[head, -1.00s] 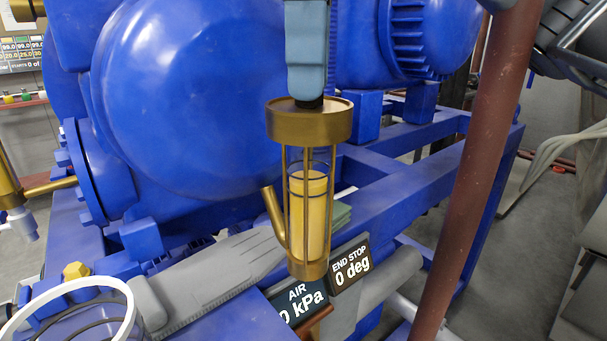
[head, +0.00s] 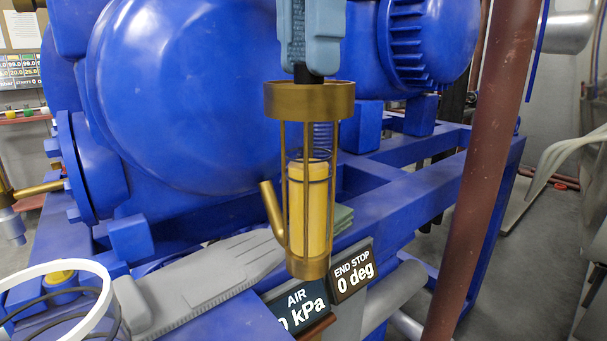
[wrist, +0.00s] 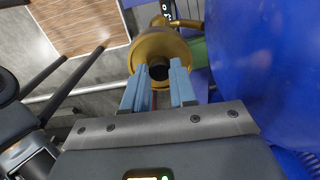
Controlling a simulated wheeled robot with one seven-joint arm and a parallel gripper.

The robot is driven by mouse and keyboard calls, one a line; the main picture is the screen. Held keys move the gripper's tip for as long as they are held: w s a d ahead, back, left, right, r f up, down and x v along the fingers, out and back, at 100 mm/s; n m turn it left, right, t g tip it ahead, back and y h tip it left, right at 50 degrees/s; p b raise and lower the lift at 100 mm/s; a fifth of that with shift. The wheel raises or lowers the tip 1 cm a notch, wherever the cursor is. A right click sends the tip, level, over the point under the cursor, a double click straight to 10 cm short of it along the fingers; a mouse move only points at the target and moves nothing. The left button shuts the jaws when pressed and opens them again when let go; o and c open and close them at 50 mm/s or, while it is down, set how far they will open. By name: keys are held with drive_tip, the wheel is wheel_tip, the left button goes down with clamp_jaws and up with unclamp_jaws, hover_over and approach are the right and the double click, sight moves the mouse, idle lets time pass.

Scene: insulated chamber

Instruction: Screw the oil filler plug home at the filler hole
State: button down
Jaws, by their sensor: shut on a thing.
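My gripper (head: 303,66) points down, its light-blue fingers shut on a short dark stem on top of a brass-capped unit (head: 309,98). The unit stands upright, with thin brass rods, a clear tube holding a yellow cylinder, and a coil spring. In the wrist view the fingers (wrist: 158,88) sit either side of the dark stem (wrist: 158,72), over the round brass cap (wrist: 150,50). A yellow hex-headed piece (head: 62,277) is on the blue frame at lower left, partly behind a white ring. I cannot tell which piece is the filler plug; no open filler hole is clearly visible.
A big blue machine housing (head: 185,90) stands just behind the brass unit. A grey flat part (head: 200,278) lies at lower left. AIR (head: 298,303) and END STOP (head: 353,270) signs are close below. A red-brown pipe (head: 475,180) rises at right.

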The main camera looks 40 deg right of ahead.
drive_tip(key=m, duration=0.3)
drive_tip(key=c, duration=0.8)
unclamp_jaws()
drive_tip(key=c, duration=0.4)
drive_tip(key=shift+r, duration=0.1)
